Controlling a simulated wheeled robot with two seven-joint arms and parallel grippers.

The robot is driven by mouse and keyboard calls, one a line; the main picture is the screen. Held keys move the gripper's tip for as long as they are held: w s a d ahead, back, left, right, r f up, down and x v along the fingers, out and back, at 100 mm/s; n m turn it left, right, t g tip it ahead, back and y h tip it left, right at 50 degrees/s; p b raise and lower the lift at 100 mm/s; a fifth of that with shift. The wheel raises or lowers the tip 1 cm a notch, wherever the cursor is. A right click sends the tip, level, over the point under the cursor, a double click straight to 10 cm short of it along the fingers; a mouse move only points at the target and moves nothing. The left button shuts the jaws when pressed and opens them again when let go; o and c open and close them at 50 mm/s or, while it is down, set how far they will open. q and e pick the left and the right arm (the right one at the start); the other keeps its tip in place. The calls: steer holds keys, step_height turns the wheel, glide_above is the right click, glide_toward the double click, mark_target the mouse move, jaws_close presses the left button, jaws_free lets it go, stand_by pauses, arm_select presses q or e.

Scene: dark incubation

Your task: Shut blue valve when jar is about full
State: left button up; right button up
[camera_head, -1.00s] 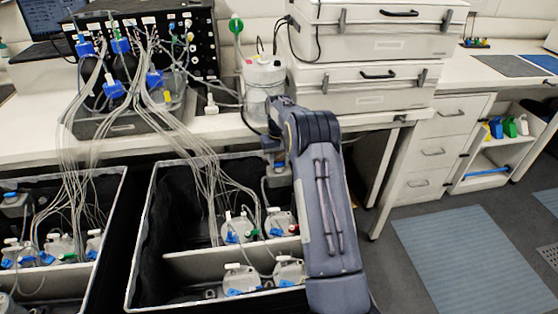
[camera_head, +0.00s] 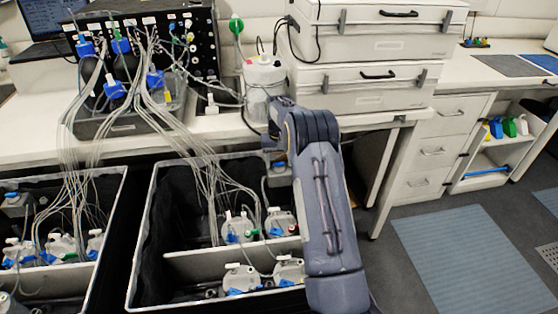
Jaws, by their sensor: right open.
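Several translucent jars with white caps and small blue valves stand in the black-lined crates. In the middle crate (camera_head: 146,232) a jar (camera_head: 236,228) and its neighbour (camera_head: 280,222) stand behind the divider. Another jar (camera_head: 241,276) stands in front, with a blue valve (camera_head: 236,291) low on it. Fill levels are too small to tell. My left gripper is out of view.
Thin tubes run from a black rack (camera_head: 190,42) on the white bench down into the crates. A white container (camera_head: 265,85) stands on the bench behind my right arm, beside stacked white cases (camera_head: 365,88). Another crate (camera_head: 110,190) stands left.

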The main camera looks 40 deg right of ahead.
mark_target(279, 163)
steer(key=shift+r, duration=0.1)
step_height(279, 163, up, 8)
steer(key=shift+f, duration=0.25)
steer(key=shift+r, duration=0.1)
stand_by(0.4)
